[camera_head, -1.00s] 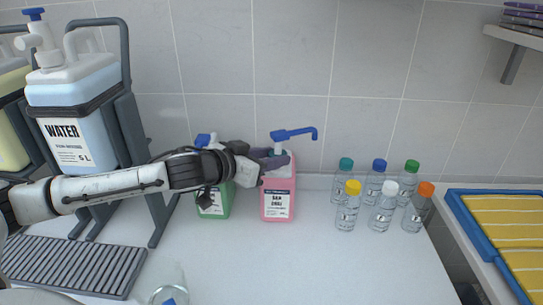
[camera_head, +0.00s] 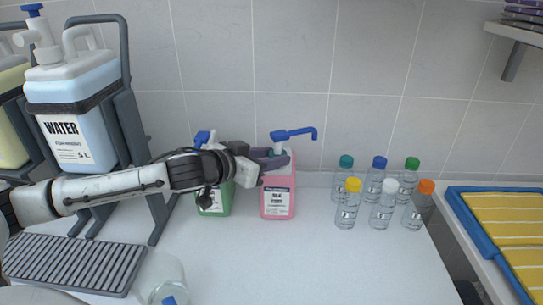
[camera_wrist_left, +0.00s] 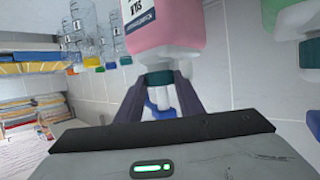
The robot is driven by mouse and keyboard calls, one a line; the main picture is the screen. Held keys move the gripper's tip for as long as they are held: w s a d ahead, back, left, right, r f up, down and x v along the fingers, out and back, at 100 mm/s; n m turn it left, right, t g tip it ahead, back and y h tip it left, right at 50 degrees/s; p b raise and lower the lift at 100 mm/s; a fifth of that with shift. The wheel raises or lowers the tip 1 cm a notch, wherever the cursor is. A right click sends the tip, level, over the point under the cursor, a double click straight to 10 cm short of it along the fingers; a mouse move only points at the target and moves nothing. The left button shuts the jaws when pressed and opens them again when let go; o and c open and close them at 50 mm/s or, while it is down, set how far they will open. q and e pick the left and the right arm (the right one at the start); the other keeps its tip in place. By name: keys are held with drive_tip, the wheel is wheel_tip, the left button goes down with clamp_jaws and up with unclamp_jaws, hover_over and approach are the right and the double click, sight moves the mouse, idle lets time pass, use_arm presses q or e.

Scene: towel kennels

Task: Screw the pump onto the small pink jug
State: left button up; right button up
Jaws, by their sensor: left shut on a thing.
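The small pink jug (camera_head: 278,203) stands upright on the counter against the tiled wall. The pump (camera_head: 297,133), with a blue head and spout pointing right, stands upright at the jug's mouth. My left gripper (camera_head: 274,158) reaches in from the left and is shut on the pump at its dark teal collar. In the left wrist view, which is upside down, the collar (camera_wrist_left: 158,79) sits between the two fingers against the pink jug (camera_wrist_left: 166,30). I cannot tell how tightly the collar is seated. My right gripper is not in view.
A green jug (camera_head: 215,203) with a blue-topped pump stands just left, partly behind my arm. Several clear bottles with coloured caps (camera_head: 381,208) stand to the right. A water canister (camera_head: 75,130) in a rack and a grey grate (camera_head: 75,265) are left.

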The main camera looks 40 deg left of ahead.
use_arm(q)
drive_tip(key=shift+f, duration=0.25)
idle(0.5)
drive_tip(key=o, duration=1.1)
drive_tip(key=shift+o, duration=0.2)
